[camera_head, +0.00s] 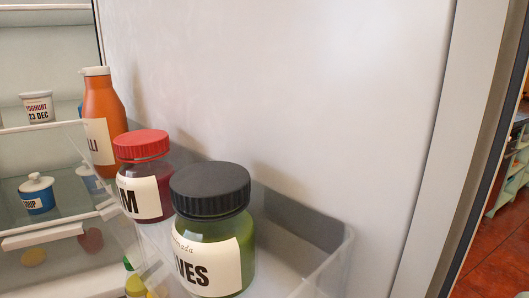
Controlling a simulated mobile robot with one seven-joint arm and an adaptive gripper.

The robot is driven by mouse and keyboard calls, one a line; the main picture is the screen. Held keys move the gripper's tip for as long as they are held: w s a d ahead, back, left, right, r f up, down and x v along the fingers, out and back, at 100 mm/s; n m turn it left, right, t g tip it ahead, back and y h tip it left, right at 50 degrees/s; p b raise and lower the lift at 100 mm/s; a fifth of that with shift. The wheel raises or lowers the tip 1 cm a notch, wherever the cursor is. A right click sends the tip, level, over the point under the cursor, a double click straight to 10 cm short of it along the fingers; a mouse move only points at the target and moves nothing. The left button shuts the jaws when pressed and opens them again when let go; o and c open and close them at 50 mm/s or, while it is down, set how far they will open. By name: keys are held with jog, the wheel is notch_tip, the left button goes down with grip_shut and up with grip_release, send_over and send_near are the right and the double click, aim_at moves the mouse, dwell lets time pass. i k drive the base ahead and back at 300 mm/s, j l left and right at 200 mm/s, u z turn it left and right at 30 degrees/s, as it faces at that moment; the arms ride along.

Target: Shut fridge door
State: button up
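The fridge door (290,80) stands open, and its pale inner panel fills the middle of the head view very close up. A grey edge strip (450,150) runs down the door's right side. A clear door bin (335,260) holds an orange bottle (103,100), a red-lidded jar (147,195) and a dark-lidded green jar (225,250). The fridge interior (35,60) shows at the left. The door's outer face and handle are hidden. My gripper is not in view.
Inside the fridge, a yoghurt pot (38,107) stands on a glass shelf, with a blue lidded pot (37,195) below it. Past the door's right edge are a reddish-brown floor (495,240) and a teal shelf unit (515,165).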

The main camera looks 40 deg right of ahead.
aim_at(369, 137)
jog(key=k+l+u, duration=0.15)
jog(key=l, duration=0.4)
jog(key=k+l+u, duration=0.15)
jog(key=k+l, duration=0.15)
jog(key=l, duration=0.2)
jog(key=k+l+u, duration=0.1)
jog(key=k+l, duration=0.2)
jog(key=l, duration=0.15)
jog(key=k+l+u, duration=0.15)
jog(key=l, duration=0.3)
jog(key=k+l+z, duration=0.25)
jog(key=z, duration=0.15)
jog(key=k+l+z, duration=0.4)
jog(key=i+j, duration=0.1)
